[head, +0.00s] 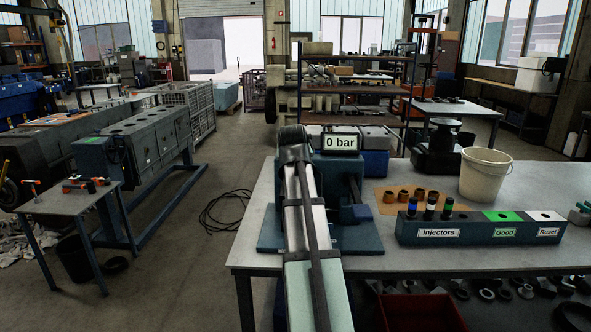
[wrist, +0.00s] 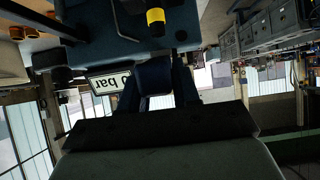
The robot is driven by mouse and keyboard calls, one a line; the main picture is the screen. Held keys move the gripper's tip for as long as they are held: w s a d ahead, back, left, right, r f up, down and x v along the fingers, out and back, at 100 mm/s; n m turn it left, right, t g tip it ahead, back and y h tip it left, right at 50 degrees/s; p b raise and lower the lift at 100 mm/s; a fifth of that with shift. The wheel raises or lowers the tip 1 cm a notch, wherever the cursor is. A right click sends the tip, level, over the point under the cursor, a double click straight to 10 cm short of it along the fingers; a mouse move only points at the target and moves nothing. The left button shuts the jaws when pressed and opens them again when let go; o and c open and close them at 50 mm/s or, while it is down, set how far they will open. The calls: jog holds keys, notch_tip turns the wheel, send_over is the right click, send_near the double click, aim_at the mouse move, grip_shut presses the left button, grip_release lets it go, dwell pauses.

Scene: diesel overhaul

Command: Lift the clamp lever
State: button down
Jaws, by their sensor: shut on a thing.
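The blue test stand (head: 340,172) is on the bench, with a display (head: 341,142) reading "0 bar". My arm covers its left part in the head view, and my gripper is hidden there. In the wrist view, which is upside down, my gripper (wrist: 157,82) has its two dark fingers on either side of a dark blue rounded part. This part looks like the end of the clamp lever (wrist: 155,76), and the fingers are shut on it. The rest of the lever is hard to make out. A yellow-ringed black part (wrist: 155,20) is at the stand, beyond the fingers.
The rack (head: 475,232) labelled Injectors, Good and Reset stands on the bench at right, holding several injectors. Copper-coloured rings (head: 404,194) lie on a brown mat behind it. A white bucket (head: 485,174) stands farther back. The front bench edge is clear.

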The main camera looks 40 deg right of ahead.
jog(key=w+d+r+g+y, duration=0.2)
jog(key=w+d+r, duration=0.1)
jog(key=r, duration=0.2)
jog(key=w+d+r+g+y, duration=0.2)
jog(key=r+g+y, duration=0.1)
jog(key=r, duration=0.3)
jog(key=shift+w+d+r+g+y, duration=0.15)
jog(key=shift+w+d+g+y, duration=0.15)
jog(key=shift+w+d, duration=0.1)
jog(key=c, duration=0.9)
grip_release()
jog(key=v, duration=0.7)
jog(key=shift+r, duration=0.25)
jog(key=shift+c, duration=0.5)
